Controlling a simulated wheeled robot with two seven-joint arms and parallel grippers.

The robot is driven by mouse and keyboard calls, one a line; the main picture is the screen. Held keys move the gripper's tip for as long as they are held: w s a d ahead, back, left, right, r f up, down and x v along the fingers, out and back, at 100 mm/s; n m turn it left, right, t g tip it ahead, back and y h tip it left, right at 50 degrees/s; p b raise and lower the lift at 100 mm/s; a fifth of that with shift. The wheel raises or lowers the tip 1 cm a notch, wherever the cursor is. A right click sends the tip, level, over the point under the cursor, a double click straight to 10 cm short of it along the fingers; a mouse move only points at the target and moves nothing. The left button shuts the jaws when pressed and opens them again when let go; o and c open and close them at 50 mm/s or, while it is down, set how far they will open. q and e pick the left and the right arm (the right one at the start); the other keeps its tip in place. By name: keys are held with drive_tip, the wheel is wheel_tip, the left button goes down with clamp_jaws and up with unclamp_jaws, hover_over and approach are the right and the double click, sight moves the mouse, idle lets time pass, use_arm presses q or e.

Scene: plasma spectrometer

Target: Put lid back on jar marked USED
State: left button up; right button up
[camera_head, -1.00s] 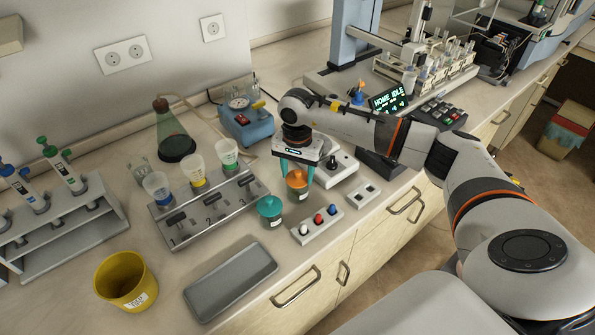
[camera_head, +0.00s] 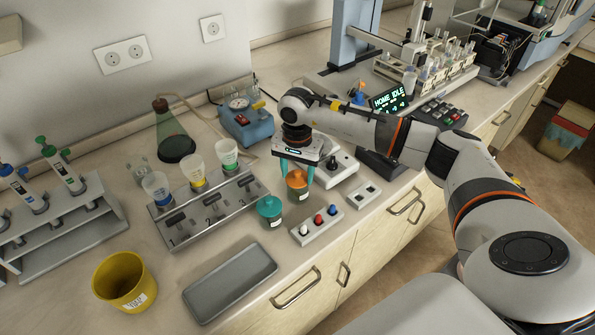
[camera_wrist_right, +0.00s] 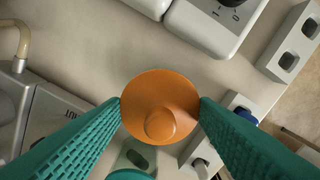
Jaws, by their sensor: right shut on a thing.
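My right gripper (camera_head: 298,173) reaches down over the bench with its green fingers on either side of the orange lid (camera_head: 297,180). A second jar with a teal lid (camera_head: 270,207) stands just to the left and front. My left gripper is not in view.
A button box (camera_head: 317,226) with white, red and blue buttons stands in front of the jars. A funnel rack (camera_head: 208,205), a grey tray (camera_head: 230,283) and a yellow bin (camera_head: 124,281) are to the left. A switch box (camera_head: 363,196) is to the right.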

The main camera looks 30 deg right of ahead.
drive_tip(key=o, duration=1.6)
drive_tip(key=shift+c, duration=0.2)
drive_tip(key=shift+r+p, duration=1.75)
drive_tip(key=shift+r, duration=1.75)
drive_tip(key=shift+c, duration=0.3)
clamp_jaws()
